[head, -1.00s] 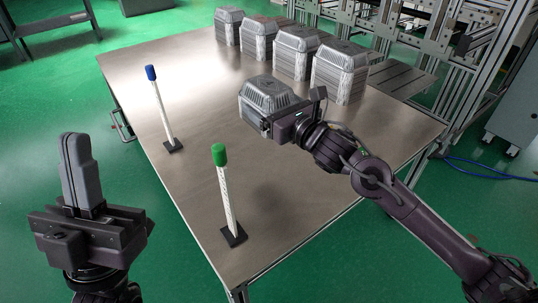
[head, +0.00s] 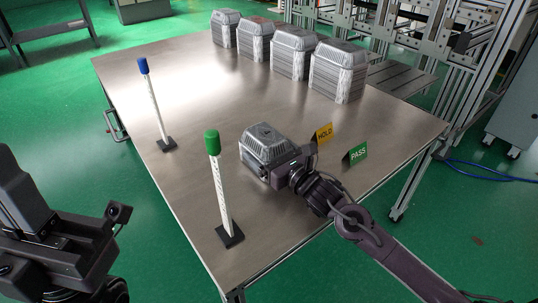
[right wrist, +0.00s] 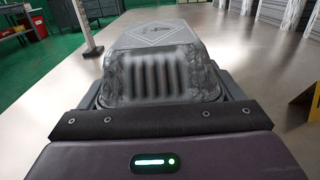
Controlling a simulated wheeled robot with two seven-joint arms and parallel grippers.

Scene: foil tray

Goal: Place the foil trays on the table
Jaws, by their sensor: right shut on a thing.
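My right gripper (head: 287,170) is shut on a grey foil tray (head: 265,143) with a domed lid, above the middle of the table (head: 200,190). It holds the tray by its near right side. I cannot tell whether the tray's underside touches the tabletop. In the right wrist view the tray (right wrist: 158,68) sits level between the jaws, ribbed wall facing the camera. Several stacks of similar foil trays, such as the nearest stack (head: 338,72), stand along the back edge. My left gripper (head: 18,190) is empty at the left edge, partly cut off, its fingers together.
A green-capped white post (head: 218,185) stands left of the held tray, and a blue-capped post (head: 152,103) farther back. A yellow HOLD sign (head: 322,134) and a green PASS sign (head: 355,154) stand right of the tray.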

